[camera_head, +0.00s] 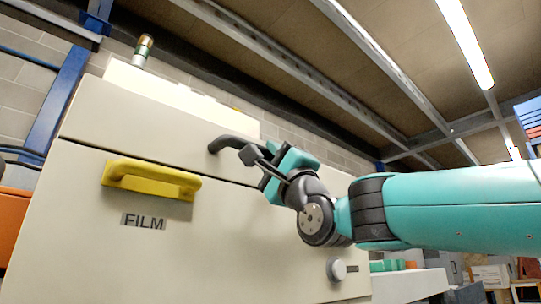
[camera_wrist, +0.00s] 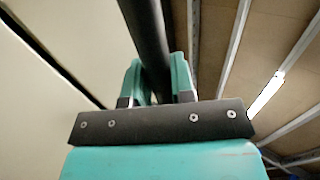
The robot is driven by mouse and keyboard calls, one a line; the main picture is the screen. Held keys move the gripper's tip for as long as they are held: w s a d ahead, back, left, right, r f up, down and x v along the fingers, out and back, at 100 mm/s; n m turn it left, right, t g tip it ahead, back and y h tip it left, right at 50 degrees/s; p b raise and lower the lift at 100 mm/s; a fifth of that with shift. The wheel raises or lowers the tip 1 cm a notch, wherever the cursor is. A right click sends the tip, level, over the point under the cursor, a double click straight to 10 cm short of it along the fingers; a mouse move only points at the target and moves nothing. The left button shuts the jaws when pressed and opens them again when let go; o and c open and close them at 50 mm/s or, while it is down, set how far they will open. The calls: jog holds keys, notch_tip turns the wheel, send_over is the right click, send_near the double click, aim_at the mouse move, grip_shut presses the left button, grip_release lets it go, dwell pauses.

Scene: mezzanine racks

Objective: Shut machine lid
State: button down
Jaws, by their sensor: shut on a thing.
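The cream machine (camera_head: 90,220) fills the left of the head view. Its lid (camera_head: 150,118) is the upper front section, with a narrow dark line between it and the body below. A dark curved bar handle (camera_head: 228,142) stands out from the lid's right part. My gripper (camera_head: 265,160) is shut on this handle, and hides its right end in the head view. In the wrist view the dark bar (camera_wrist: 147,35) runs between the two teal fingers of my gripper (camera_wrist: 157,78). The dark line beside the lid also shows at the left there.
A yellow handle (camera_head: 150,180) sticks out below the lid, above a FILM label (camera_head: 144,222). A round knob (camera_head: 337,270) is at the lower right of the front. A signal light (camera_head: 143,50) stands on top. Boxes (camera_head: 490,276) stand at far right.

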jog(key=c, duration=1.1)
grip_release()
jog(key=shift+w+a+f, duration=0.25)
jog(key=shift+a+f, duration=0.05)
jog(key=shift+f, duration=0.3)
jog(key=shift+o, duration=0.6)
jog(key=shift+d+r, duration=0.1)
jog(key=b+v, duration=0.2)
jog(key=v, duration=1.5)
jog(key=shift+s+d, duration=0.15)
jog(key=shift+s, duration=0.15)
